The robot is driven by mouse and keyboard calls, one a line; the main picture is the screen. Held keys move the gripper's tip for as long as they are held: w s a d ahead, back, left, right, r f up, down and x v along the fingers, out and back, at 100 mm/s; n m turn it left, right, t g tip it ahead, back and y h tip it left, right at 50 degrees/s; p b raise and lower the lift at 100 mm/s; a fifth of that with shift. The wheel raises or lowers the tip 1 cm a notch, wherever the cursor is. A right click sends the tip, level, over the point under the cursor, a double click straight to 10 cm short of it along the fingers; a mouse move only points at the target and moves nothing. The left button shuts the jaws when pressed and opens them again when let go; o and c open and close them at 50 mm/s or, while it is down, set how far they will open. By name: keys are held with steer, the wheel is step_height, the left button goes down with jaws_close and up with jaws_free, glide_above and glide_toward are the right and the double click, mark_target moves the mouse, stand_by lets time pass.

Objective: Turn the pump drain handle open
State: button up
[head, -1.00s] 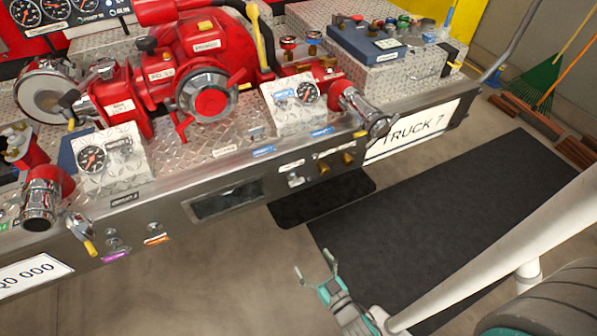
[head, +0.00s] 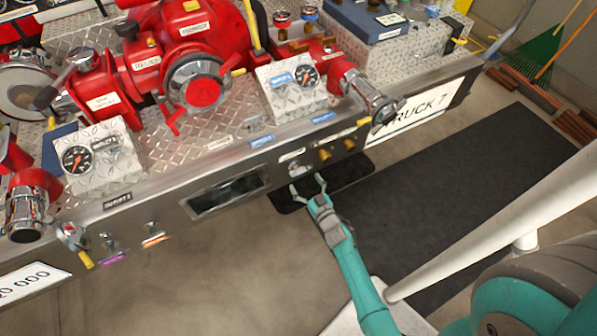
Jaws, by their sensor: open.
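The red pump (head: 205,50) stands on the diamond-plate bumper deck. On the bumper's front face, a small silver fitting (head: 295,168) sits under a white label too small to read. I cannot tell for sure whether it is the pump drain handle. My gripper (head: 306,183) is open and empty, with its two fingers just in front of and below this fitting in the picture. I cannot tell whether they touch it. A yellow-handled lever (head: 84,259) hangs at the left end of the face, well away from my gripper.
A chrome outlet (head: 370,99) juts out above right. A dark recessed panel (head: 228,193) lies to the left. A dark mat (head: 480,190) and bare floor lie in front of the bumper.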

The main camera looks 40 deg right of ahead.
mark_target(298, 172)
steer(key=shift+x, duration=2.6)
steer(key=c, duration=1.2)
